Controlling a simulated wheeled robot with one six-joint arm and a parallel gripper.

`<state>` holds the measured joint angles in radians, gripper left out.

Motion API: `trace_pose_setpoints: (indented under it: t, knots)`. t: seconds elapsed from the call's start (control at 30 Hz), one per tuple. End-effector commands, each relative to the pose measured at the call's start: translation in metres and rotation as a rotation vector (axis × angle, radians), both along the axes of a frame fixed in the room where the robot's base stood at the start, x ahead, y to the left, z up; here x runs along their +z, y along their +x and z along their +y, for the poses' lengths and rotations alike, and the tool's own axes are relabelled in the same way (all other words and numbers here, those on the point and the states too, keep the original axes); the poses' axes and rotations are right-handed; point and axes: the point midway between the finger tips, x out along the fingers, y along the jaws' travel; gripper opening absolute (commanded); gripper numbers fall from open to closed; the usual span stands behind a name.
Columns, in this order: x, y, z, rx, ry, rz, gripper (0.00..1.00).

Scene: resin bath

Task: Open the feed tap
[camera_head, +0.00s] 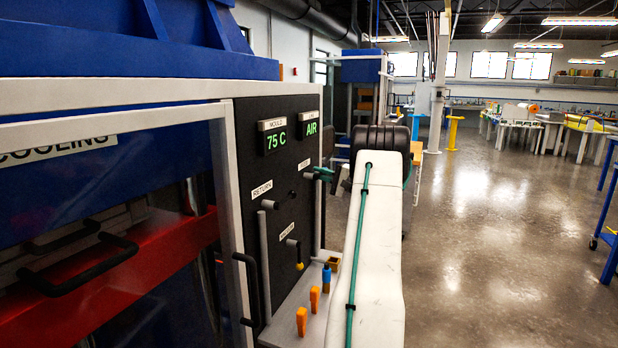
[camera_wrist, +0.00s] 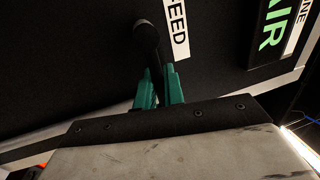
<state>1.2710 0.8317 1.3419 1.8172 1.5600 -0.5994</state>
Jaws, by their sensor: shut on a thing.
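The feed tap's black lever (camera_wrist: 146,42) shows in the wrist view beside the white FEED label (camera_wrist: 177,28). Its rounded end is at the top and it runs down between the two green fingers of my gripper (camera_wrist: 160,85). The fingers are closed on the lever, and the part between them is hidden. In the head view my gripper (camera_head: 323,173) is at the dark panel's right side, next to a small label (camera_head: 304,166). The tap itself is hard to make out there.
The dark panel (camera_head: 280,215) carries a 75 C display (camera_head: 276,137), an AIR display (camera_head: 309,126), a RETURN label (camera_head: 262,190) and a lower yellow-tipped lever (camera_head: 297,255). Orange clips (camera_head: 301,320) stand on a ledge below. Open floor (camera_head: 480,250) lies to the right.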

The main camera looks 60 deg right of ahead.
Motion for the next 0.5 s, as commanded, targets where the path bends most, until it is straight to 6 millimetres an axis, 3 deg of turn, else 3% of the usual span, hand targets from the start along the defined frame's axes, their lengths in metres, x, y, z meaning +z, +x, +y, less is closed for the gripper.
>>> trace_pose_setpoints:
  t: [0.5]
  knots:
    - [0.0026,-0.0075,-0.0073,-0.012,-0.037,-0.006,0.0]
